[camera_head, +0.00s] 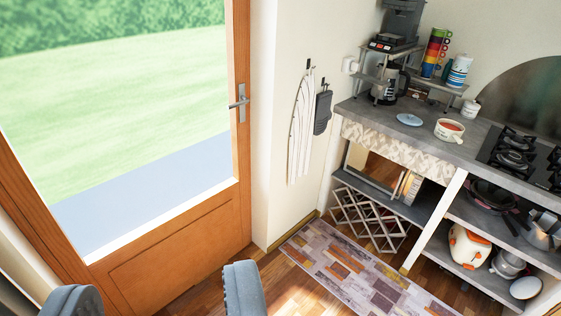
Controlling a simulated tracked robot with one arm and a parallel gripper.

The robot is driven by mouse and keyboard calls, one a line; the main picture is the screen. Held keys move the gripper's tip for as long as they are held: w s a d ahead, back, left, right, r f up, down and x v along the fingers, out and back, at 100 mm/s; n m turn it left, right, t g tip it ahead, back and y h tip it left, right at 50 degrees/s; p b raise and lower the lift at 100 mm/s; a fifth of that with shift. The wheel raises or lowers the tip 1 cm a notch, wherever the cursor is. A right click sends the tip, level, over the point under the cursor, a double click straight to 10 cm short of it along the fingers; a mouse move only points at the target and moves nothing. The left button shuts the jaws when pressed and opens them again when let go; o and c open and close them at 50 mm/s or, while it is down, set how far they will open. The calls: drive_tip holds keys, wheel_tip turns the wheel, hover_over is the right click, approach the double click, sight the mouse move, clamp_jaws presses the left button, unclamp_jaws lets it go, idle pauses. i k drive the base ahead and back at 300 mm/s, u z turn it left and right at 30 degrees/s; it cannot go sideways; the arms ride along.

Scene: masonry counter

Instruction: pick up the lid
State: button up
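A small, flat, pale blue-grey lid (410,120) lies on the grey counter (385,122) at the upper right. It is just left of a small white pot (449,131) with red contents and appears apart from it. My gripper (158,282) shows at the bottom left as two grey fingers set wide apart. It is open, with nothing between the fingers. It is well to the left of the lid and nearer to the camera. The lower parts of the fingers are cut off by the frame edge.
A coffee maker (385,87) and a rack with stacked cups (436,52) stand behind the lid. A gas hob (520,158) is to the right. Open shelves (480,218) are below. A rug (350,268) lies on clear floor before the counter. A wooden glass door (175,262) is at left.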

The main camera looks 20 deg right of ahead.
sight(410, 120)
drive_tip(key=z, duration=0.8)
drive_tip(key=i, duration=1.25)
drive_tip(key=z, duration=0.55)
drive_tip(key=k, duration=0.8)
drive_tip(key=z, duration=0.15)
drive_tip(key=i, duration=0.85)
drive_tip(key=u, duration=0.1)
